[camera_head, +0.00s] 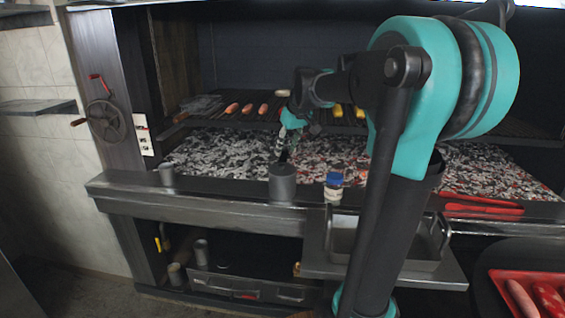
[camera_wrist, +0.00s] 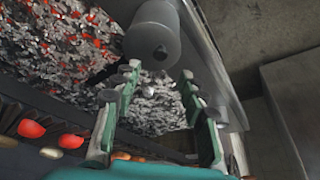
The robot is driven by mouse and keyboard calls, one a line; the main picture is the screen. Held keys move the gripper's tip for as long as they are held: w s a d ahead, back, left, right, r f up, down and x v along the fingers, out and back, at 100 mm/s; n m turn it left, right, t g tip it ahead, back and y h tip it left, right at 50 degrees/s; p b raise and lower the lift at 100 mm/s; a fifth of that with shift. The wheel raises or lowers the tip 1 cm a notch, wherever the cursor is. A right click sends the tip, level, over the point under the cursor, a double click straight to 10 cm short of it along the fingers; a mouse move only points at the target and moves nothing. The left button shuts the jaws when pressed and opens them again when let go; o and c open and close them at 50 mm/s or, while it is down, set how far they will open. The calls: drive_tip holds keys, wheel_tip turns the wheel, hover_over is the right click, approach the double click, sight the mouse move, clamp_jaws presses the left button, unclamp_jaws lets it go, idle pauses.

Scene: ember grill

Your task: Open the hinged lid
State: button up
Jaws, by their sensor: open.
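A grey cylindrical canister (camera_head: 282,186) stands on the metal ledge in front of the coals. A grey cylinder with a small round knob, which looks like the same canister (camera_wrist: 152,38), is at the top middle of the wrist view. I cannot make out a hinge or a gap under a lid. My gripper (camera_head: 284,153) is just above and behind the canister in the head view. In the wrist view my gripper (camera_wrist: 158,76) has its two green fingers spread apart with nothing between them. The canister is beyond the fingertips, and I see no clear contact.
A blue-capped jar (camera_head: 334,188) stands right of the canister, and a smaller grey cup (camera_head: 167,175) stands far left. A metal ledge (camera_head: 225,205) runs along the front. Hot coals (camera_head: 225,150) lie behind it. Red tongs (camera_head: 480,208) lie at the right.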

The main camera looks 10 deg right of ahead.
sight(281, 165)
drive_tip(key=x, duration=0.7)
drive_tip(key=shift+f, duration=0.15)
clamp_jaws()
